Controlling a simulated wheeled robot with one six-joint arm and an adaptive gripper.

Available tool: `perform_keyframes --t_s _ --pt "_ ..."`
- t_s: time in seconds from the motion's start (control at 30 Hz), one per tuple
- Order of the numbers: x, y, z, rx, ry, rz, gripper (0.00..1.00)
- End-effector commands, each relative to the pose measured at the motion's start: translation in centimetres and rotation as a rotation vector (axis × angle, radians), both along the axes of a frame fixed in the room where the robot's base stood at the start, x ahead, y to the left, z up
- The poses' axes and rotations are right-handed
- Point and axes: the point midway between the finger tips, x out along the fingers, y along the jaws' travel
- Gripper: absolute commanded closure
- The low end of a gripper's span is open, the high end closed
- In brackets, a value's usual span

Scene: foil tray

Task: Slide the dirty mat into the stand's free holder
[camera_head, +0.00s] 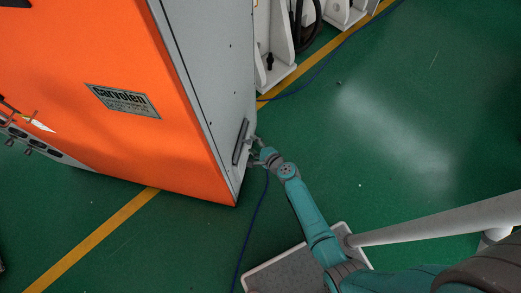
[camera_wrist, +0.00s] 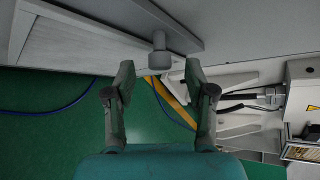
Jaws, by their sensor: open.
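My gripper (camera_head: 256,156) is at the lower side of a large orange and grey machine, close to a dark upright bar (camera_head: 240,142) on its grey side. In the wrist view my gripper (camera_wrist: 160,68) has its two fingers wide apart with nothing between the tips. A short grey round peg (camera_wrist: 158,41) under a grey bar (camera_wrist: 130,17) sits just beyond the gap between the fingertips. I cannot make out a dirty mat or a stand with holders in either view.
The orange machine (camera_head: 130,60) stands at the left and blocks that side. White machine bases (camera_head: 275,50) stand behind. A blue cable (camera_head: 252,222) runs along the green floor (camera_head: 410,90), which is mostly clear at right.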

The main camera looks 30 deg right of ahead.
Motion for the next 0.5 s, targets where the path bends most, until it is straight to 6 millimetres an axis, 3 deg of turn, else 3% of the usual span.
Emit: perform_keyframes --t_s 0.2,0.5 --pt "1.6 0.3 -0.8 0.000 0.001 0.000 0.45" --pt "1.9 0.4 -0.9 0.000 0.001 -0.001 0.45"
